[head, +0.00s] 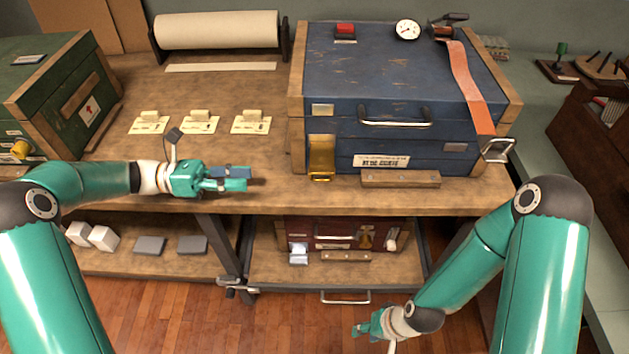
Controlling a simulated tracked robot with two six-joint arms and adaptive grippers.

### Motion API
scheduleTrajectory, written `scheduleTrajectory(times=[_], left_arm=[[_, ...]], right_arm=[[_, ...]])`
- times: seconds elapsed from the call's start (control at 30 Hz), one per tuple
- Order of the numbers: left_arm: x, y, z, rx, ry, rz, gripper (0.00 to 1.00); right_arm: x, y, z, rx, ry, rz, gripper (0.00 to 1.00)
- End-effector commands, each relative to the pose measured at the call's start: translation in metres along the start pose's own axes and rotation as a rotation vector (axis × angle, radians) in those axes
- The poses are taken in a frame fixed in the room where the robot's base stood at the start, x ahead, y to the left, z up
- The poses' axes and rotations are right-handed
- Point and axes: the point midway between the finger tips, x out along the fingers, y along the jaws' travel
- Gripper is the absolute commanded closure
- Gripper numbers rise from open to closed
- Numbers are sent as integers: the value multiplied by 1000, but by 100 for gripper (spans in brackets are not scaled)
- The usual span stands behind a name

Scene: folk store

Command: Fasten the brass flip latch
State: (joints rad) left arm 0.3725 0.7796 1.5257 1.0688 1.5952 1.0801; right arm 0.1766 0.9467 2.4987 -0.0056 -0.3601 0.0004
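A large blue case (385,100) with wooden edges stands on the workbench, its lid down. The brass flip latch (321,158) is on the left of its front face and hangs over the lower part. Whether it is hooked is too small to tell. My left gripper (247,179) is over the bench's front edge, left of the latch and apart from it, pointing right. I see nothing held in it, but its finger gap is unclear. My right gripper (358,330) is low in front of the bench, below the shelf, apart from the case; its fingers are too small to judge.
An orange strap (466,85) runs over the case's right side to a metal buckle (497,149). A wooden block (400,179) lies before the case. A green case (45,95) and paper tags (200,123) are left. A red case (335,231) sits on the lower shelf.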

Motion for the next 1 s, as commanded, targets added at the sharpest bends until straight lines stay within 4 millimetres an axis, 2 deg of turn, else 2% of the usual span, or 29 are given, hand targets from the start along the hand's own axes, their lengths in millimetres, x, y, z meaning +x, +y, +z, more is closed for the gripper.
scheduleTrajectory(times=[0.6,0.8,1.0], left_arm=[[125,-2,-1,-1,4,-5,65],[147,-1,-1,-2,3,-2,65],[154,-1,-1,-1,3,-1,65]], right_arm=[[-8,-3,0,0,0,0,62],[-10,-3,0,0,0,0,62],[-10,-4,0,0,0,0,62]])
